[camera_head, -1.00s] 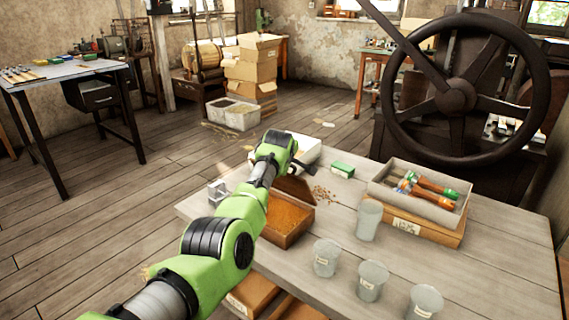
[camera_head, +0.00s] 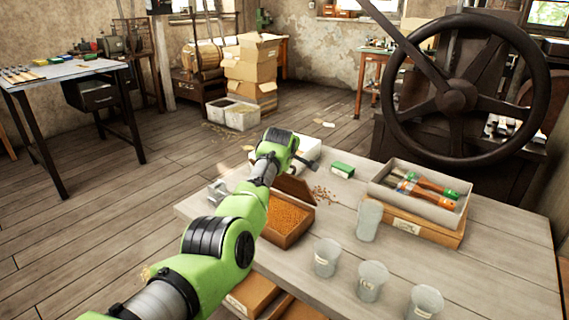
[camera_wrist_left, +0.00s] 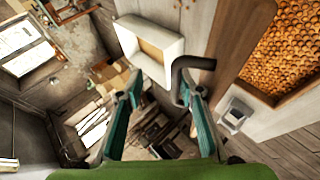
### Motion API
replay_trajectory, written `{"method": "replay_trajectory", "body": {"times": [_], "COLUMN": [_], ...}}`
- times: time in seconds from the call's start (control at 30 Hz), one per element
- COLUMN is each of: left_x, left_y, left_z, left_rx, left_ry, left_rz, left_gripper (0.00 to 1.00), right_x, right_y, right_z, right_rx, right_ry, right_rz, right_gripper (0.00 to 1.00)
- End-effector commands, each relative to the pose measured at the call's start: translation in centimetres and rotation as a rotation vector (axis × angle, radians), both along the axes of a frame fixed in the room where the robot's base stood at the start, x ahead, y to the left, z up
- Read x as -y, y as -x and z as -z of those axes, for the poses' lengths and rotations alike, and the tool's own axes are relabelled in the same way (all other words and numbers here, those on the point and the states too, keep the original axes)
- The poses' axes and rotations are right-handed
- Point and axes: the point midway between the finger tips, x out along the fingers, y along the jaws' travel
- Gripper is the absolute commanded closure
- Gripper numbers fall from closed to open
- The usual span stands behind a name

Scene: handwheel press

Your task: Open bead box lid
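The wooden bead box (camera_head: 305,228) stands open on the table, with orange beads (camera_head: 288,214) inside. Its brown lid (camera_head: 296,187) is raised at the far side, partly hidden by my left arm. In the left wrist view the beads (camera_wrist_left: 292,50) fill the upper right, beside a brown wooden panel (camera_wrist_left: 238,45). A dark bent handle (camera_wrist_left: 190,66) reaches from that panel to near my left gripper's right fingertip. My left gripper (camera_wrist_left: 162,92) has its teal fingers apart, with nothing clamped between them. Contact with the handle is unclear. My right gripper is not in view.
Spilled beads (camera_head: 322,193) and a green box (camera_head: 342,169) lie right of the lid. A tray of brushes (camera_head: 415,207) and several grey cups (camera_head: 368,220) stand further right. A metal block (camera_head: 217,192) sits left of the box. A large handwheel (camera_head: 457,97) rises behind.

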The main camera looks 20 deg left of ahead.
Motion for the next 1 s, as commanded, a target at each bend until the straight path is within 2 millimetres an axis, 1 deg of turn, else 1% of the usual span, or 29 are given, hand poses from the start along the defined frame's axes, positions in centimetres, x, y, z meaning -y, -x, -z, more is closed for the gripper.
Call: {"method": "replay_trajectory", "body": {"times": [0.03, 0.1, 0.17, 0.6, 0.8, 1.0], "left_x": [0.6, 0.6, 0.6, 0.7, 0.5, 0.4], "left_y": [-0.4, -0.4, -0.3, -0.2, 0.1, 0.1], "left_z": [-0.5, -0.4, -0.2, 0.5, 0.7, 0.6], "left_rx": [0.027, 0.024, 0.022, 0.012, -0.005, -0.004], "left_ry": [0.005, 0.004, 0.003, 0.001, -0.001, 0.000], "left_rz": [0.008, 0.010, 0.010, 0.014, 0.010, 0.008], "left_gripper": [0.82, 0.79, 0.79, 0.85, 0.85, 0.85], "right_x": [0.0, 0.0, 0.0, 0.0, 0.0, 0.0], "right_y": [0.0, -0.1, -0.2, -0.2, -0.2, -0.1], "right_z": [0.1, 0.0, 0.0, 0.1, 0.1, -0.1], "right_rx": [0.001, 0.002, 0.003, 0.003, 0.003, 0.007], "right_ry": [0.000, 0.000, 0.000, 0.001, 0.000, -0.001], "right_rz": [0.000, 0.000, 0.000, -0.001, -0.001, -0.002], "right_gripper": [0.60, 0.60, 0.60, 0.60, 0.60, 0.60]}}
